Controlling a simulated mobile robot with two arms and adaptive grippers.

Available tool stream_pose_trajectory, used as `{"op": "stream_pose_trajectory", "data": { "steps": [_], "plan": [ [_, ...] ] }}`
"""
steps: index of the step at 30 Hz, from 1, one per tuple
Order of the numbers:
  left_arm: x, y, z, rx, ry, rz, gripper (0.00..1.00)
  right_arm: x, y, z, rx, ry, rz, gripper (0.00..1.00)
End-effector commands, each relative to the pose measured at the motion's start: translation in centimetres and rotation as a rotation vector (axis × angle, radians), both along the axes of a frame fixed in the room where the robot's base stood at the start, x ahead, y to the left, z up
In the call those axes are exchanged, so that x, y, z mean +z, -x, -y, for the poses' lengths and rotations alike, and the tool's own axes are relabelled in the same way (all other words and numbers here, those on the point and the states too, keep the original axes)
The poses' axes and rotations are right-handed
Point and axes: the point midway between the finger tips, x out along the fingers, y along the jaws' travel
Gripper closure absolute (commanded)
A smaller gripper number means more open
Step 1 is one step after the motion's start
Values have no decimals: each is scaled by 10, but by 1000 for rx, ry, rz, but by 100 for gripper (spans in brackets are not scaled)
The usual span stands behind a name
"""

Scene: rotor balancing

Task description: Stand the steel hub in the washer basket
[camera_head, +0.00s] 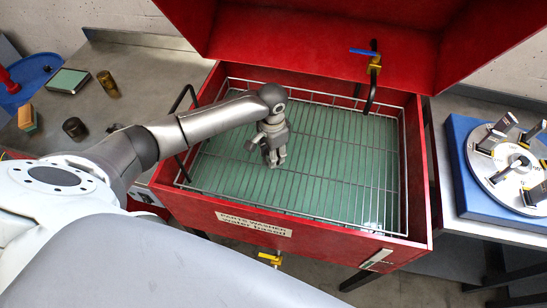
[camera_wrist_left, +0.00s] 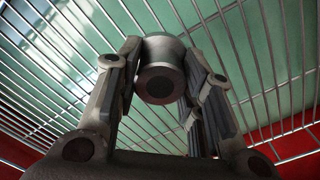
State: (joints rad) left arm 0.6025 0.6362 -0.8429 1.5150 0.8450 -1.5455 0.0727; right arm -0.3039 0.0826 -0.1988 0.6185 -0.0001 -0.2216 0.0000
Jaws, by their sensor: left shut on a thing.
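My left gripper (camera_head: 273,158) reaches down into the washer basket (camera_head: 345,190), left of its middle. In the left wrist view the gripper (camera_wrist_left: 163,62) is shut on the steel hub (camera_wrist_left: 160,84), a short grey cylinder with a dark bore in its end facing the camera. The hub sits between the two fingers, with the basket's wire bars (camera_wrist_left: 262,60) behind it. Whether it touches the wires I cannot tell. In the head view the hub cannot be made out apart from the gripper. My right gripper is not in view.
The basket lies in a red parts washer (camera_head: 330,247) with its lid (camera_head: 330,40) raised. A tap with a blue handle (camera_head: 372,60) hangs at the back. A rotor on a blue base (camera_head: 462,190) stands right. Small parts, including a brass cylinder (camera_head: 108,84), sit on the left bench.

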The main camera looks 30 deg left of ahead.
Motion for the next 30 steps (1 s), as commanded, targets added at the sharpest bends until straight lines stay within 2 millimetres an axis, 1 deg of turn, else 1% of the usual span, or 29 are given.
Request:
{"op": "stream_pose_trajectory", "data": {
  "steps": [2,6,9,21,22,26,30],
  "plan": [
    [-4,-4,3,0,1,1,99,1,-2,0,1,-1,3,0],
    [-25,-4,3,0,-1,-2,99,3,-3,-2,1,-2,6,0],
    [-33,-4,3,0,0,1,99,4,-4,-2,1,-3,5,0],
    [-39,-4,2,-1,1,1,99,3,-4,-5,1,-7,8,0],
    [-39,-3,2,-1,0,0,61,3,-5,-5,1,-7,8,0],
    [-39,-3,2,-1,-1,0,44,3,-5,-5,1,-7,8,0],
    [-39,-3,2,-1,-1,1,43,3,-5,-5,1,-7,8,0]
  ]
}}
